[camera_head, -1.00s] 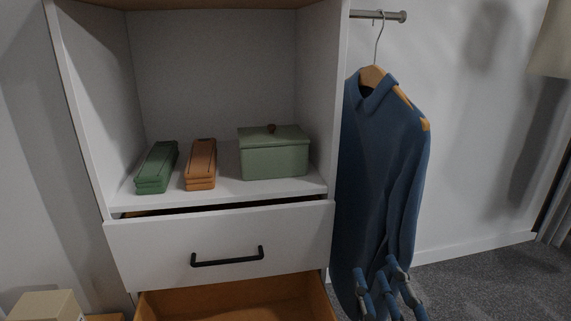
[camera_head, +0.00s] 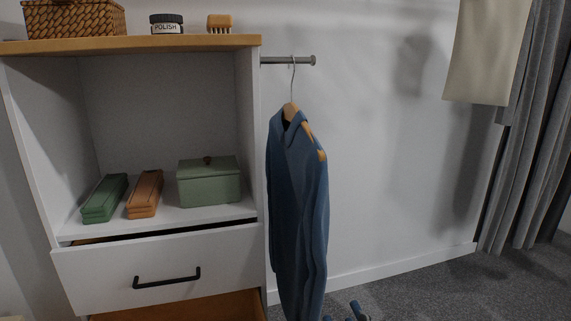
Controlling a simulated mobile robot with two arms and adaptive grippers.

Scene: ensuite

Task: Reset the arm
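Only the tips of one gripper of mine (camera_head: 346,312) show, at the bottom edge just right of the hanging blue garment (camera_head: 298,210). Its fingers are blue-grey and mostly cut off by the frame. It appears to be my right gripper, and I cannot tell whether it is open or shut. My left gripper is not in view.
The white cabinet has an upper drawer (camera_head: 160,270) slightly open and a lower drawer (camera_head: 185,308) pulled out. A green box (camera_head: 209,185) and two cases stand on its shelf. Carpet (camera_head: 430,290) is clear at right.

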